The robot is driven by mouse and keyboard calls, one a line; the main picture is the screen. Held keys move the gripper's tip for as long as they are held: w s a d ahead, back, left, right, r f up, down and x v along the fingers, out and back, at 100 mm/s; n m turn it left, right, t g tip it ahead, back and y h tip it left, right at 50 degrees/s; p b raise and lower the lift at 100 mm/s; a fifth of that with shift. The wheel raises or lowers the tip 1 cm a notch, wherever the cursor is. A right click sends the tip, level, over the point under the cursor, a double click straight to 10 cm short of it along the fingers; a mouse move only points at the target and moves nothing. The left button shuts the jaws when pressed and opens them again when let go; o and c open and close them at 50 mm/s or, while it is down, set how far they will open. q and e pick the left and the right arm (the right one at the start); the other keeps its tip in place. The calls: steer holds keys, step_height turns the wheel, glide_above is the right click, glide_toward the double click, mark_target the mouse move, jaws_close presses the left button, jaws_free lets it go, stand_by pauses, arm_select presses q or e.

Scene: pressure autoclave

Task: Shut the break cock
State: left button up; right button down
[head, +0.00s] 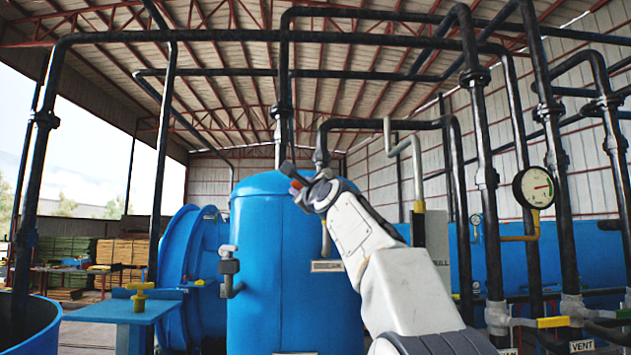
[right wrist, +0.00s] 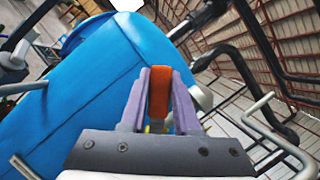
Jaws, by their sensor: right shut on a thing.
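An orange-red handle (right wrist: 159,92), seemingly the break cock's lever, stands between the two purple-grey fingers of my right gripper (right wrist: 160,85) in the right wrist view. The fingers are shut on it. In the head view my right gripper (head: 296,178) is at the top of the blue vessel (head: 275,255), with a small patch of red showing at its tips. A bit of yellow shows below the handle between the fingers. The cock's body is mostly hidden by the gripper. My left gripper is in neither view.
Black pipes (head: 284,60) rise and cross above the vessel. A pressure gauge (head: 534,187) is at right. A yellow-handled valve (head: 140,295) sits on a blue stand at left. A grey valve (head: 229,268) is on the vessel's left side. Pipes crowd the right.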

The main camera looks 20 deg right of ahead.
steer(key=shift+w+a+f+n+g+y, duration=0.15)
steer(key=shift+f+n+y, duration=0.05)
steer(key=shift+f+n, duration=0.3)
steer(key=shift+w+a+f+n+g+y, duration=0.2)
steer(key=shift+f+n, duration=0.15)
steer(key=shift+n, duration=0.15)
steer(key=shift+w+a+f+n+g+y+p, duration=0.15)
steer(key=shift+f+n+g, duration=0.25)
steer(key=shift+f+n, duration=0.6)
steer(key=shift+a+f+n+g+y+p, duration=0.1)
steer(key=shift+a+f+n+g+y, duration=0.2)
steer(key=shift+f+n, duration=0.7)
steer(key=shift+w+a+f+n+g+y+p, duration=0.15)
steer(key=shift+f+n+g, duration=0.3)
steer(key=shift+n, duration=1.05)
steer(key=shift+s, duration=0.1)
